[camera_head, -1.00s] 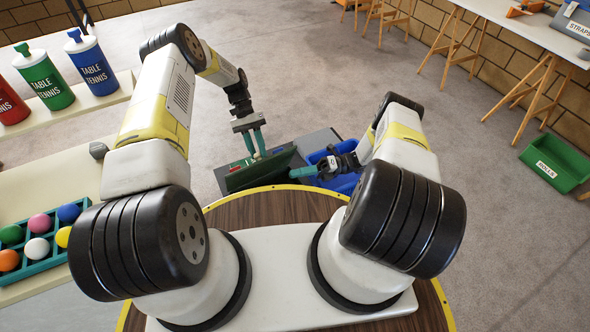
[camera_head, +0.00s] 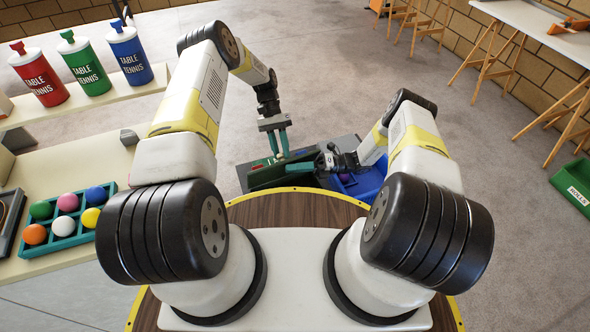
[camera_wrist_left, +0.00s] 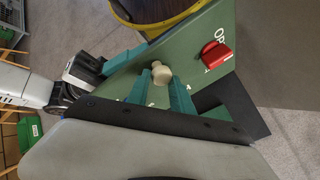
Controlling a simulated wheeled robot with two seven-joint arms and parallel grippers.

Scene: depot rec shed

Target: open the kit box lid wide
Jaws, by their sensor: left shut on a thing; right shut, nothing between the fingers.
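The kit box (camera_head: 262,181) is a green case in front of me, just beyond my round wooden base top. In the left wrist view a green panel of it (camera_wrist_left: 208,85) fills the middle, with a red knob, white lettering and a dark edge strip. My left gripper (camera_head: 282,152) is shut on a small cream knob (camera_wrist_left: 158,86) on that panel. My right gripper (camera_head: 303,168) is shut and empty. Its teal fingers reach in from the right against or just behind the panel's edge; contact cannot be told. The panel's exact tilt is hard to tell.
A blue bin (camera_head: 368,183) stands right of the kit box, under my right forearm. A white table (camera_head: 535,25) and green bin (camera_head: 573,187) stand right.

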